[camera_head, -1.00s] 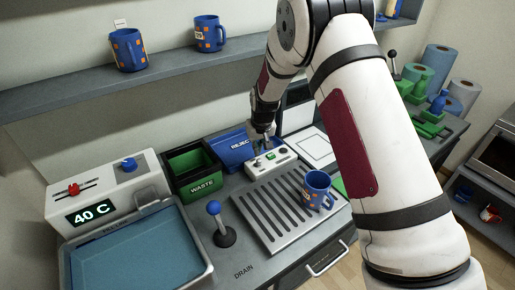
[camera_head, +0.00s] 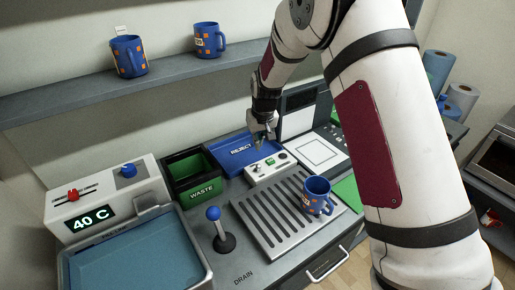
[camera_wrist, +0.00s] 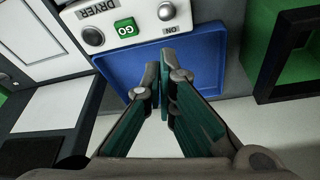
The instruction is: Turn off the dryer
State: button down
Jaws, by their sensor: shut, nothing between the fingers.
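The dryer control box (camera_head: 268,170) is a small white box at the back edge of the slatted drying rack (camera_head: 265,225). In the wrist view its panel (camera_wrist: 150,30) appears upside down, with a DRYER label, a green GO button (camera_wrist: 126,28), a dark round button (camera_wrist: 92,37) and a silver knob (camera_wrist: 166,11) beside the word ON. My gripper (camera_head: 259,142) is above and behind the box. In the wrist view its fingertips (camera_wrist: 160,62) are together and empty, over the blue reject tray (camera_wrist: 205,60), apart from the panel.
A blue mug (camera_head: 317,196) with orange squares stands on the rack. The green waste bin (camera_head: 192,175) and blue-topped lever (camera_head: 218,226) are to the left. A basin (camera_head: 135,262) and heater box (camera_head: 105,195) are farther left. Two mugs stand on the shelf (camera_head: 170,78).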

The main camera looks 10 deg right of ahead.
jog(key=v, duration=0.6)
jog(key=shift+r, duration=0.3)
jog(key=shift+s, duration=0.1)
jog(key=s+d+r+m+t, duration=0.1)
jog(key=s+d+r, duration=0.2)
jog(key=s+r, duration=0.5)
jog(key=s+d+r, duration=0.3)
jog(key=s+r, duration=0.5)
jog(key=r, duration=0.1)
jog(key=s+d+r, duration=0.1)
jog(key=s, duration=0.9)
jog(key=s+d+r+m+t, duration=0.1)
jog(key=s+d, duration=0.1)
jog(key=s, duration=0.9)
jog(key=shift+d+h, duration=0.3)
jog(key=shift+d, duration=0.05)
